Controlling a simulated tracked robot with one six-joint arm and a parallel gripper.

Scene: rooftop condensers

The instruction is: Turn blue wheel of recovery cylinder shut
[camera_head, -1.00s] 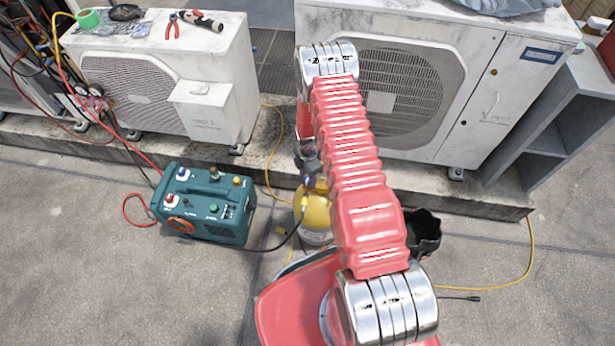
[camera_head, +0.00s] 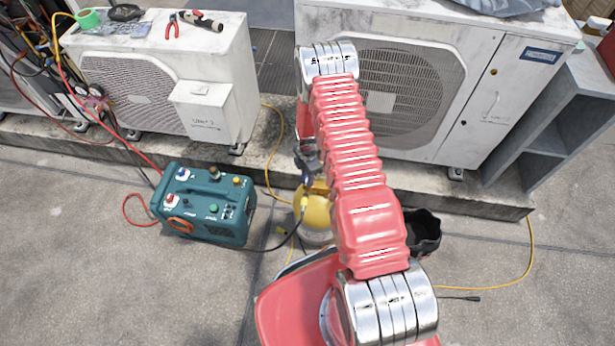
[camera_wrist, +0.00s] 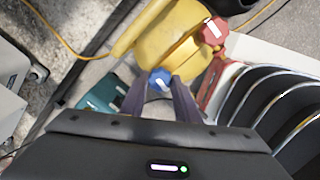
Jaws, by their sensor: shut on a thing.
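The recovery cylinder (camera_head: 316,218) is yellow on top and grey below, and stands on the ground partly behind my arm in the head view. In the wrist view its yellow top (camera_wrist: 165,42) fills the upper middle. The blue wheel (camera_wrist: 160,79) with a white mark sits at the near side of that top. My gripper (camera_wrist: 161,84) is shut on the blue wheel, one dark finger on each side. In the head view my gripper (camera_head: 308,164) is small, just above the cylinder, and the wheel is not clear there.
A red wheel (camera_wrist: 213,31) sits on the cylinder to the right of the blue one. A teal recovery machine (camera_head: 205,206) stands left, with a black hose running to the cylinder. A black bucket (camera_head: 423,233) stands right. Condensers (camera_head: 160,80) line the back. Open concrete lies in front.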

